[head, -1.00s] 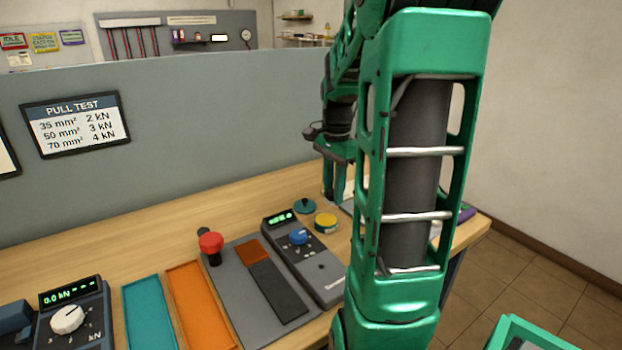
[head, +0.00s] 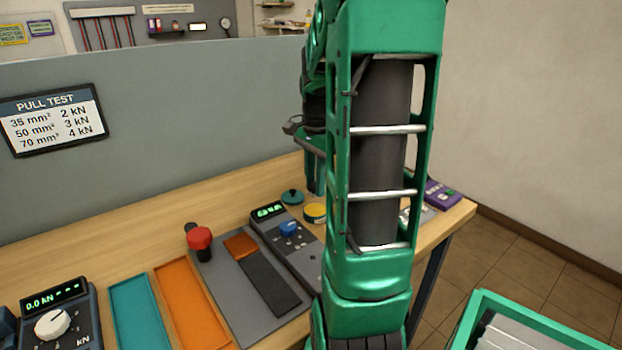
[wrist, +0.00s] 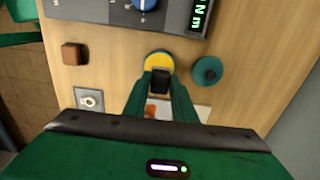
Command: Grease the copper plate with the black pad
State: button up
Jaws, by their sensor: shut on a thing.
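The copper plate (head: 240,246) is a small reddish-brown rectangle on a grey board, at the far end of a dark strip. My gripper (wrist: 161,84) is shut on the black pad (wrist: 160,78), which shows between the fingertips in the wrist view. The pad overlaps the near part of a round yellow tin (wrist: 158,60); I cannot tell whether they touch. The tin also shows in the head view (head: 315,211), partly behind my arm. A teal lid with a knob (wrist: 207,71) lies beside it. In the head view my arm hides the pad.
A grey meter with a blue knob (head: 289,228) stands right of the board. A red-topped knob (head: 200,239), an orange tray (head: 190,305) and a teal tray (head: 140,312) are to the left. The wrist view shows a brown block (wrist: 73,53) and a metal plate with a ring (wrist: 90,98).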

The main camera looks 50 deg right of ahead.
aim_at(315, 209)
jog(key=shift+f, duration=2.2)
jog(key=shift+f, duration=0.5)
dwell(0.5)
jog(key=shift+r, duration=3.55)
jog(key=shift+s, duration=0.1)
